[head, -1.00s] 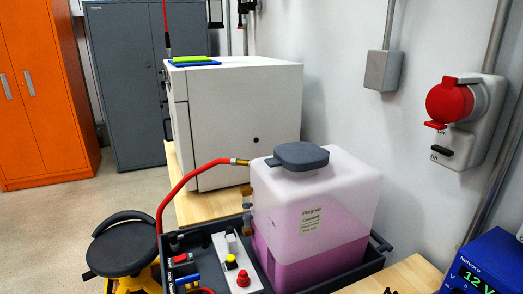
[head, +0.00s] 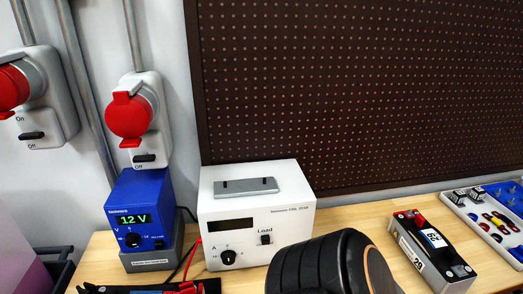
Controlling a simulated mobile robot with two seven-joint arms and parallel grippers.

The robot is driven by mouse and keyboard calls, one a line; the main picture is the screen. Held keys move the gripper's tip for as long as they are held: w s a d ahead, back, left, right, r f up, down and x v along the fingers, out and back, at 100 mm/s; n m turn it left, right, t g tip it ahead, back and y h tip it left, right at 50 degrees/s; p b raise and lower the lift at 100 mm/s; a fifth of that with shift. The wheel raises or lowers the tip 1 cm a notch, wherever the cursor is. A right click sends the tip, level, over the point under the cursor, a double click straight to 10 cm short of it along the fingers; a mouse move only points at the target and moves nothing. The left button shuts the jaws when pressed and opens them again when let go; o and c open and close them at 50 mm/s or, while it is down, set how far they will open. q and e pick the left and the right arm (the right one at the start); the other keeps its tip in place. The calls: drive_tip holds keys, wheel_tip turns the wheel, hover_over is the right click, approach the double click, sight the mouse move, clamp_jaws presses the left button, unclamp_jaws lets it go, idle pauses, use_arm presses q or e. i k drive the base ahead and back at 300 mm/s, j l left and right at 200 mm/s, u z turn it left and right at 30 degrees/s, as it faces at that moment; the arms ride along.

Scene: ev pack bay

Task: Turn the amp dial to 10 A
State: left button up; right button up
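The amp dial (head: 229,257) is a black knob with a light pointer mark on the front of a white load unit (head: 285,208). An "A" is printed above it. The scale numbers are too small to read, so I cannot tell its setting. The unit's display (head: 231,226) is dark. A small black switch (head: 266,239) sits right of the dial, under the word "Load". Neither of my grippers is in view. A black rounded link of my arm covers the bench in front of the unit's right side.
A blue supply (head: 158,193) reading 12 V stands left of the load unit. Cables and a dark tool holder (head: 150,288) lie in front. A battery module (head: 432,250) and a parts tray (head: 480,214) lie right. A pegboard (head: 370,90) rises behind.

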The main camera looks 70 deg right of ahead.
sight(228, 257)
drive_tip(key=k+l+z, duration=0.1)
drive_tip(key=z, duration=1.3)
drive_tip(key=i+z, duration=0.1)
drive_tip(key=z, duration=0.6)
